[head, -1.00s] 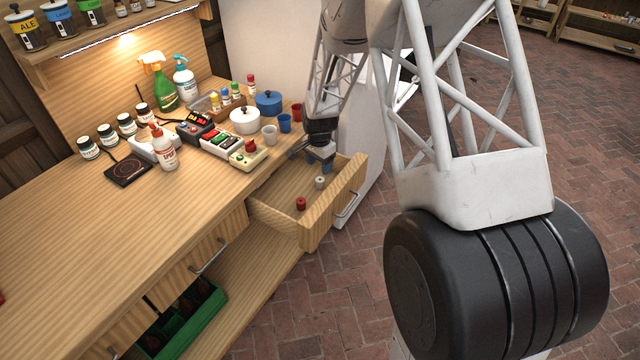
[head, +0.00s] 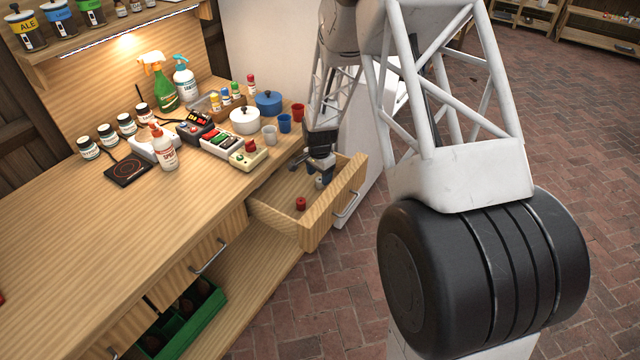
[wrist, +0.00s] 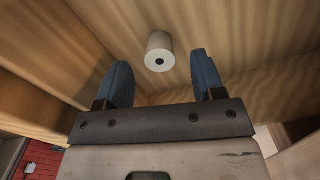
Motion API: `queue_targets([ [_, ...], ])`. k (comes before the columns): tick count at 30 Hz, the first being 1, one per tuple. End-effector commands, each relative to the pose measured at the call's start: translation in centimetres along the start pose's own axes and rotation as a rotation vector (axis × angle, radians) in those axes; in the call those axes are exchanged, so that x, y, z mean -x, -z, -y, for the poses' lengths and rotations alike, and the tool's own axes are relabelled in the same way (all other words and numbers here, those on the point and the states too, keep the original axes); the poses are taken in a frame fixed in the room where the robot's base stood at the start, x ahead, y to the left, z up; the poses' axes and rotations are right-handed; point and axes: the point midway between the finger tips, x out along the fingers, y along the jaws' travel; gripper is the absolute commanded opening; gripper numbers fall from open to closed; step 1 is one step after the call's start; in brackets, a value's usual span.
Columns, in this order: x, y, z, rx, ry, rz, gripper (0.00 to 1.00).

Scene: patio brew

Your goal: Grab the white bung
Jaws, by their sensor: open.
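The white bung (head: 320,182) stands in the open drawer (head: 275,218), near its right side. In the wrist view the white bung (wrist: 159,52) shows a dark hole in its face and lies ahead of and between the two blue fingers. My gripper (head: 322,172) is inside the drawer, just above the bung; it also shows in the wrist view (wrist: 160,78). The fingers are apart and empty. In the head view a finger partly covers the bung. A red bung (head: 301,203) stands nearer the drawer's front left.
The drawer walls rise close around my gripper. The counter's near part is clear.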

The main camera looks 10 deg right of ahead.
Motion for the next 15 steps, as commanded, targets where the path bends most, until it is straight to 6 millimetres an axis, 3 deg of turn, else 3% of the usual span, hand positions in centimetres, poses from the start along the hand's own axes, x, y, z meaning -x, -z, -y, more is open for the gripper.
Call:
queue_targets([
  [6, -2.3, -0.1, -0.1, 0.000, -0.001, 0.001, 0.62],
  [15, -3.1, 0.0, -0.1, 0.000, 0.001, -0.001, 0.62],
])
